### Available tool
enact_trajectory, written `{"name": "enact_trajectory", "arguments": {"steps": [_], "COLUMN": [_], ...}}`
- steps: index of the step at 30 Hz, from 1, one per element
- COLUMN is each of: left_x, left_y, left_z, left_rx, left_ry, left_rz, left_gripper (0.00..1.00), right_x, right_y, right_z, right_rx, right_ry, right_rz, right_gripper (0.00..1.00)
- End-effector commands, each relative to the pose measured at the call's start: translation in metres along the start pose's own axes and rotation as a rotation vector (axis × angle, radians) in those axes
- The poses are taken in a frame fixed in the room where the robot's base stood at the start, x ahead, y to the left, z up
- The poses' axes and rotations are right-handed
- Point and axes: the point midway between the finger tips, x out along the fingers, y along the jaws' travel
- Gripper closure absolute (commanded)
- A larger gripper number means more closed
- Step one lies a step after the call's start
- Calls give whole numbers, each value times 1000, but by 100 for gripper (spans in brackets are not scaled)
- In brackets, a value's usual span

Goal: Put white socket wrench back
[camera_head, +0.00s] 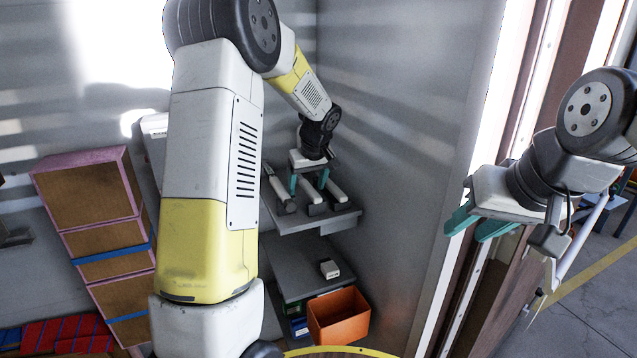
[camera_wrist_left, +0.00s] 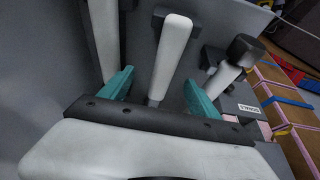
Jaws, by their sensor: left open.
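My left gripper (camera_head: 308,180) is over a grey shelf (camera_head: 318,220) in the corner, fingers pointing down. In the left wrist view its teal fingers (camera_wrist_left: 158,95) are apart, one on each side of a white-handled tool (camera_wrist_left: 172,52) with a dark end. The fingers do not appear closed on it. Another white tool (camera_wrist_left: 103,35) lies left of the fingers, and one with a dark round head (camera_wrist_left: 222,78) lies right. I cannot tell which one is the socket wrench. My right gripper (camera_head: 478,224) is open and empty, by the doorway at the right.
A lower shelf (camera_head: 285,262) holds a small white block (camera_head: 330,268). An orange bin (camera_head: 338,315) stands below it. Pink-edged brown boxes (camera_head: 95,200) with blue bands are at the left. A wall is close on the shelf's right side.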

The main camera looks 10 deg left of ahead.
Motion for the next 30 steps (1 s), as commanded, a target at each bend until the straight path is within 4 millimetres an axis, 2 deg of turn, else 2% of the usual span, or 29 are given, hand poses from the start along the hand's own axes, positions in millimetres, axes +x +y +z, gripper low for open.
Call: {"name": "enact_trajectory", "arguments": {"steps": [13, 30], "left_x": [-2, -30], "left_y": [0, 0], "left_z": [0, 0], "left_rx": [0, 0], "left_ry": [1, 1], "left_rz": [1, 1], "left_gripper": [28, 28], "right_x": [0, 0], "right_y": [0, 0], "right_z": [0, 0], "right_rx": [0, 0], "right_ry": [0, 0], "right_rz": [0, 0], "right_gripper": [64, 64]}}
